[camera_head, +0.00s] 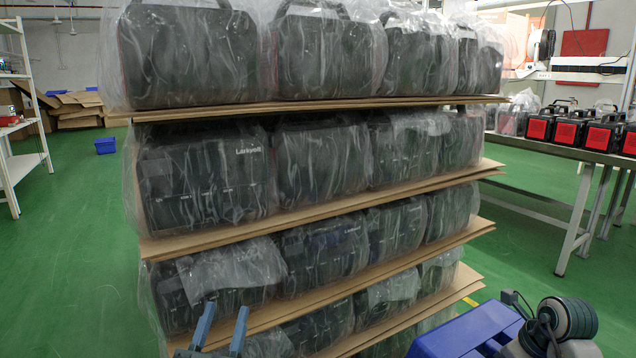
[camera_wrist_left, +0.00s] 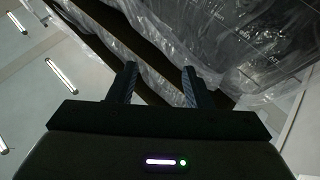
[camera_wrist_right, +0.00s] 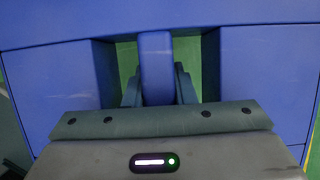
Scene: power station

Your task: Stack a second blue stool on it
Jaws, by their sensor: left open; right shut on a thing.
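A blue stool (camera_head: 468,332) is at the bottom right of the head view, in front of my right arm. In the right wrist view, my right gripper (camera_wrist_right: 158,85) is shut on the blue stool's narrow middle bar (camera_wrist_right: 156,62), with an opening on each side. A small blue object (camera_head: 105,146) sits on the green floor at the far left; it is too small to tell if it is a stool. My left gripper (camera_head: 222,328) is open and empty before the lower pallet layers. Its spread fingers (camera_wrist_left: 158,84) also show in the left wrist view.
A tall stack of plastic-wrapped black power stations (camera_head: 208,180) on cardboard sheets fills the middle, close ahead. A metal table (camera_head: 560,150) with red-fronted units stands at right. A white shelf (camera_head: 22,165) is at left. Green floor is clear at left.

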